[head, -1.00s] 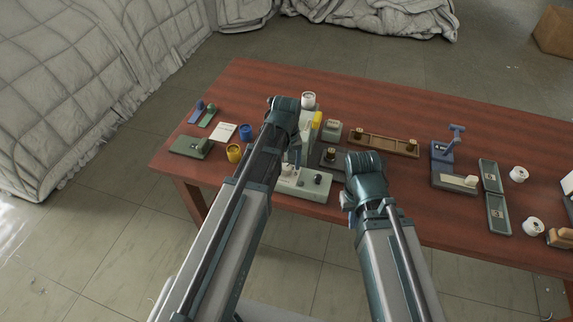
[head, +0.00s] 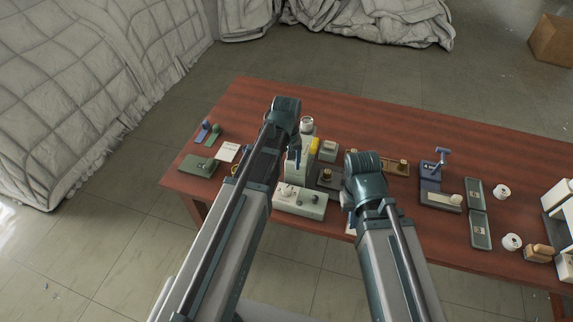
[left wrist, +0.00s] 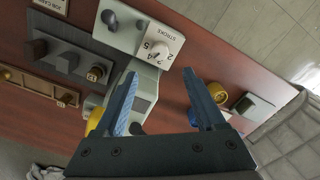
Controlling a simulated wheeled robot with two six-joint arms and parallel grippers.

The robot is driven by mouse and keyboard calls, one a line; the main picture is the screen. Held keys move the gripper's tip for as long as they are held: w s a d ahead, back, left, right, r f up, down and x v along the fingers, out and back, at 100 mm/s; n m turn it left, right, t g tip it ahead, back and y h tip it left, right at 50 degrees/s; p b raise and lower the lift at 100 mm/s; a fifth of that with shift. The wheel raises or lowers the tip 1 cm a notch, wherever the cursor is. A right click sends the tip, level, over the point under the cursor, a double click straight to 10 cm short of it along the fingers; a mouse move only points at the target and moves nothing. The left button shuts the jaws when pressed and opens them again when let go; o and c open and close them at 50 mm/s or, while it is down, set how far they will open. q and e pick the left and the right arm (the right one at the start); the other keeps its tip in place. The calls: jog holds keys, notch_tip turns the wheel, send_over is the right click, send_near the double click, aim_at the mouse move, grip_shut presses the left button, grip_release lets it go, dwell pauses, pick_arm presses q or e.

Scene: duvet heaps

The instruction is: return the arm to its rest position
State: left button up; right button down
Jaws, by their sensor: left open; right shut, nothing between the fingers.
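My left arm reaches up over the table in the head view, and its gripper (head: 294,164) is mostly hidden by the arm, above the pale green device (head: 300,202). In the left wrist view my left gripper (left wrist: 163,105) is open, with two blue fingers apart and nothing held between them. The device with a white dial (left wrist: 160,44) lies beyond the fingertips. My right arm is folded in front of the table's near edge. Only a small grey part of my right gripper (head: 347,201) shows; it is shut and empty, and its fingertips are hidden.
Duvet heaps (head: 70,80) lie left and behind. A cardboard box (head: 551,42) stands back right.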

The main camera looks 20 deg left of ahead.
pick_arm(q)
notch_tip(320, 180, up, 2)
jog(key=shift+r+p, duration=0.15)
jog(key=shift+p, duration=0.45)
pick_arm(e)
notch_tip(320, 180, up, 2)
jog(key=shift+r, duration=0.15)
pick_arm(q)
jog(key=s+d+m+y, duration=0.1)
jog(key=s+d+m, duration=0.8)
jog(key=s, duration=0.5)
jog(key=shift+s+d+m, duration=0.2)
jog(key=shift+d+m, duration=0.1)
jog(key=shift+d, duration=0.5)
